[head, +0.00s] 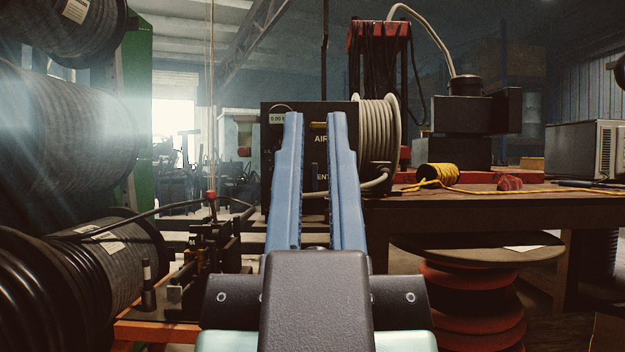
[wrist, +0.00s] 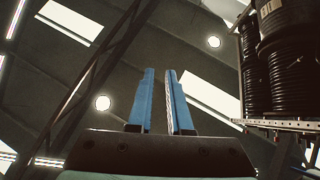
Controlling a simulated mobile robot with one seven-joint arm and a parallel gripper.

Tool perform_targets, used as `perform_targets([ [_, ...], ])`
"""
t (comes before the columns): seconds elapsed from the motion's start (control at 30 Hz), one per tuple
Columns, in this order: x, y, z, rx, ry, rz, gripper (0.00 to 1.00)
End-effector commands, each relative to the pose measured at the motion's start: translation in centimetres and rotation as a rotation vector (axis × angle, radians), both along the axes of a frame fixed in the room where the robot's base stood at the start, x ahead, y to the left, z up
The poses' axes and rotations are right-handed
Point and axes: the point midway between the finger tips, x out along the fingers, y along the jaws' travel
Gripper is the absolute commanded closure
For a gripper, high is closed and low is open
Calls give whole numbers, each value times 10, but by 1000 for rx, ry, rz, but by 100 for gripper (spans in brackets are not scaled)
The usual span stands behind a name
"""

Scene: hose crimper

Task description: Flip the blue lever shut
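My gripper (head: 316,118) points forward in the middle of the head view, its two long blue fingers apart with nothing between them. In the wrist view my gripper (wrist: 160,75) is also open and empty, against the ceiling. Beyond the fingers stands a black box (head: 274,160) with a small display and the partly covered lettering "AIR" and "ENT". A small dark bluish upright part (head: 325,178) shows on its face between the fingers. I cannot tell whether it is the blue lever or how it is set. The fingers hide much of the box face.
A hose reel (head: 380,132) stands right of the box, by a wooden bench (head: 470,205) with a yellow spool (head: 438,174). Large black hose reels (head: 60,130) crowd the left. Red discs (head: 470,300) are stacked under the bench. A dark fixture (head: 205,255) stands low on the left.

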Motion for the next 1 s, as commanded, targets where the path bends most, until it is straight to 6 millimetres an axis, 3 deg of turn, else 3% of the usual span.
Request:
perform_targets([
  [0.1, 0, 0, 27, 0, 0, 0, 100],
  [0.4, 0, 0, 95, 0, -1, 0, 100],
  [1.0, 0, 0, 97, 0, 0, 0, 100],
])
